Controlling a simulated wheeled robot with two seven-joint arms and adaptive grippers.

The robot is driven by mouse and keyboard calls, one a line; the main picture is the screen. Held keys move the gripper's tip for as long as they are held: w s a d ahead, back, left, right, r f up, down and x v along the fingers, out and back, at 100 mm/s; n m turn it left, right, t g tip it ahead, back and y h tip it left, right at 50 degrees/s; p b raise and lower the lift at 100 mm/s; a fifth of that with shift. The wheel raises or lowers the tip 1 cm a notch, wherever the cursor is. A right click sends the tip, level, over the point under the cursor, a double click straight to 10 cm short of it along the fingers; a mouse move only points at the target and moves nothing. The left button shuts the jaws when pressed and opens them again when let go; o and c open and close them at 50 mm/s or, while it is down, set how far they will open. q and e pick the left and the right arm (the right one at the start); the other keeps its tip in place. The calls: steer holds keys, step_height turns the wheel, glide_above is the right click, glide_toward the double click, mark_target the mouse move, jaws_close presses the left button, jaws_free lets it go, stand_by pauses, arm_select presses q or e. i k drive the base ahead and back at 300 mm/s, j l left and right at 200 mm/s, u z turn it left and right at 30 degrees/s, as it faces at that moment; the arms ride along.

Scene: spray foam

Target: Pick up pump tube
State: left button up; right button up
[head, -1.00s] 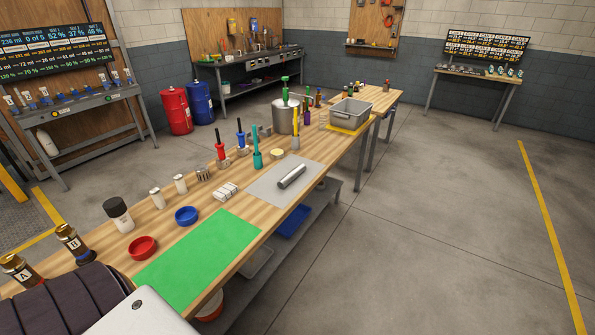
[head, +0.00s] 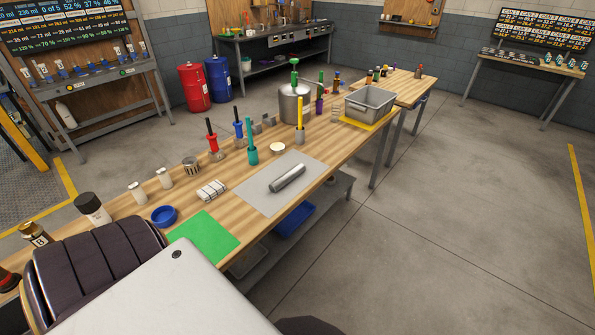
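I cannot tell for certain which thing is the pump tube. A silver metal cylinder (head: 287,178) lies on its side on a grey mat (head: 258,196) on the workbench. Behind it stand slim upright tools: a red one (head: 212,142), a blue one (head: 239,133), a teal one (head: 252,146) and a yellow one (head: 300,118). A metal tank (head: 294,106) with a green top stands further along the bench. Neither of my grippers shows; dark ribbed and pale parts of my own body cover the lower left.
A green mat (head: 207,240), a blue dish (head: 164,216), white folded cloths (head: 212,190) and bottles occupy the bench's near end. A grey bin (head: 370,103) sits on a yellow mat (head: 361,121). The floor (head: 440,220) right of the bench is clear.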

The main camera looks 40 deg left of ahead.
mark_target(288, 176)
steer(key=i, duration=0.8)
steer(key=i+l+u, duration=0.1)
steer(key=i+u, duration=0.15)
steer(key=i, duration=0.55)
steer(key=i+l+u, duration=0.1)
steer(key=i+u, duration=0.3)
steer(key=i+l+u, duration=0.25)
steer(key=u, duration=0.15)
steer(key=i+l+u, duration=0.15)
steer(key=u, duration=0.3)
steer(key=i+l+u, duration=0.3)
steer(key=u, duration=0.15)
steer(key=i+l+u, duration=0.15)
steer(key=u, duration=0.3)
steer(key=i+l+u, duration=0.1)
steer(key=l+u, duration=0.3)
steer(key=i+l+u, duration=0.15)
steer(key=l+u, duration=0.15)
steer(key=i+l+u, duration=0.1)
steer(key=l+u, duration=0.55)
steer(key=i+j, duration=0.05)
